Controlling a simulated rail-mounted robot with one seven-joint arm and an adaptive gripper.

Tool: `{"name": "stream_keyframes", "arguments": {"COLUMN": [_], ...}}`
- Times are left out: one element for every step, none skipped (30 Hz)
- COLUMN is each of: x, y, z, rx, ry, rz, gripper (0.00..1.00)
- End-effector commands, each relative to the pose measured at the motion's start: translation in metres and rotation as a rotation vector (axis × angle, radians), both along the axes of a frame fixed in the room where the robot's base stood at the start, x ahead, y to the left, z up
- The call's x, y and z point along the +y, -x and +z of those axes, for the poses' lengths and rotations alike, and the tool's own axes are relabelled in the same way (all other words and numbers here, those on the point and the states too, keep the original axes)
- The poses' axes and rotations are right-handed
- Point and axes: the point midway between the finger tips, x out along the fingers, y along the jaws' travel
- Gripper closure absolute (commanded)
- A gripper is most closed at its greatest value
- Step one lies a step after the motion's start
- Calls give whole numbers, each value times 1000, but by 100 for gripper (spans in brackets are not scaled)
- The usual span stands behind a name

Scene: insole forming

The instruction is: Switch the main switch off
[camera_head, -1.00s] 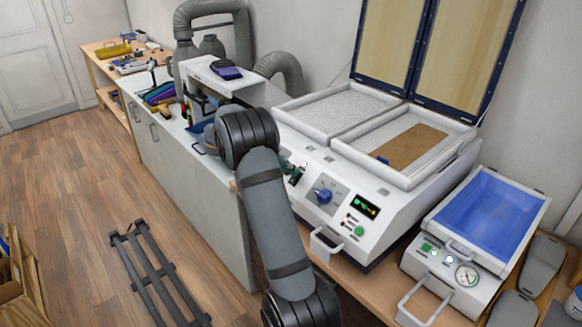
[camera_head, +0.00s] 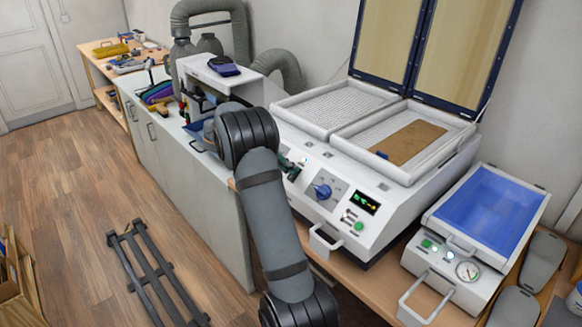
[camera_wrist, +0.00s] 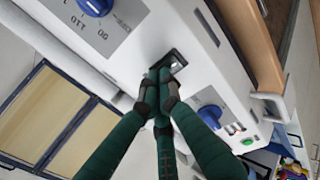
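A white forming machine has a sloped front panel (camera_head: 300,195). In the wrist view, a small black-framed switch (camera_wrist: 176,62) sits on this panel, just beyond my fingertips; it appears to be the main switch. Its lever position cannot be made out. My gripper (camera_wrist: 160,79) has dark green fingers with their tips together and nothing visible between them. The tips are at the near edge of the frame; whether they touch it is unclear. In the head view my gripper (camera_head: 289,166) is at the panel's left part, partly behind my arm, and the switch is hidden.
A blue knob (camera_head: 323,191), a lit display (camera_head: 365,203) and a green button (camera_head: 359,226) are right of my gripper. The open lid (camera_head: 440,50) stands behind. A blue-topped unit (camera_head: 490,210) is at right.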

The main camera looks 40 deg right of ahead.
Motion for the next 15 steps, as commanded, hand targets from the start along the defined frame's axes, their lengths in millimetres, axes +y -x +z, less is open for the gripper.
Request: {"name": "stream_keyframes", "arguments": {"x": [4, 5, 6, 7, 7, 8, 8, 8, 7, 7, 7, 7, 7, 8, 8], "y": [1, 1, 1, 1, 1, 1, 1, 1, 0, 0, 0, 0, 0, 0, 0], "z": [-5, -6, -6, -5, -5, -5, -4, -4, -4, -3, -3, -3, -3, -3, -2], "rx": [4, 4, 4, 4, 2, 2, 2, 2, 1, 1, 1, 1, 1, 1, 1], "ry": [-4, -4, -3, -3, -3, -2, -2, -2, -2, -2, -1, -1, -1, -1, -1], "rz": [-2, -2, -1, -1, -1, -1, -1, -1, 0, 0, 0, 1, 1, 1, 1], "gripper": [100, 100, 100, 100, 100, 100, 100, 100, 100, 100, 100, 100, 100, 100, 100]}}
